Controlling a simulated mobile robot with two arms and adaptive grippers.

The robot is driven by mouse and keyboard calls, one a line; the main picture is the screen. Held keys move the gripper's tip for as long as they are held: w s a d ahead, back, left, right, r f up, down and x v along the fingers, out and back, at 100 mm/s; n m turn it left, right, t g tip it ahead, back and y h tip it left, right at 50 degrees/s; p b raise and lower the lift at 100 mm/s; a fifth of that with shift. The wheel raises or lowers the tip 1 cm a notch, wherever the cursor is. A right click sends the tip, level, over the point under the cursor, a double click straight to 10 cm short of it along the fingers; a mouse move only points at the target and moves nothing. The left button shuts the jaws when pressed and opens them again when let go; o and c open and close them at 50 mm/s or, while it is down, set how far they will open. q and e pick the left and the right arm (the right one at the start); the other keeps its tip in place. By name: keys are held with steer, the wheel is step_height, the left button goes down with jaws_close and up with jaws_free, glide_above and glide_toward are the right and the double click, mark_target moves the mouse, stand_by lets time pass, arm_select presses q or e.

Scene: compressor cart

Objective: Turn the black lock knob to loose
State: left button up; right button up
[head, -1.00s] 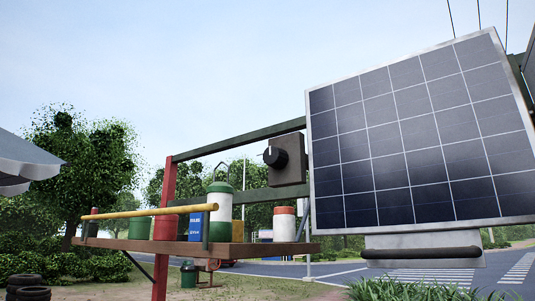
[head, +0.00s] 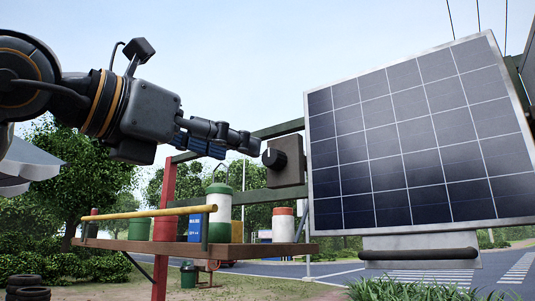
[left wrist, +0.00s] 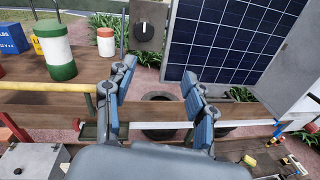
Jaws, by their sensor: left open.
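The black lock knob (head: 274,158) sits on the left face of a dark box (head: 291,160) on the frame rail, just left of the solar panel. In the left wrist view the knob (left wrist: 146,31) is near the top, with a white pointer mark that looks roughly upright. My left gripper (head: 240,146) comes in from the left, its fingertips a short way left of and slightly above the knob, apart from it. In the left wrist view its blue-padded fingers (left wrist: 159,72) are spread wide with nothing between them. My right gripper is out of view.
The tilted solar panel (head: 415,140) with a black handle bar (head: 420,254) is close to the knob's right. Below is a wooden shelf (head: 200,248) with a yellow rail (head: 150,211), a green-white canister (head: 219,205) and a red-white can (head: 283,225).

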mark_target(269, 156)
arm_select(q)
steer(key=shift+n+t+y, duration=0.5)
steer(key=shift+t+y, duration=0.3)
steer(key=p+x, duration=0.2)
steer(key=x, duration=0.2)
steer(key=r+p+x, duration=0.1)
steer(key=x, duration=0.2)
steer(key=w+a+r+p+x, duration=0.1)
steer(key=p+x, duration=0.1)
steer(key=x, duration=0.2)
steer(key=shift+w+p, duration=0.15)
steer(key=shift+p, duration=0.2)
steer(key=c, duration=1.1)
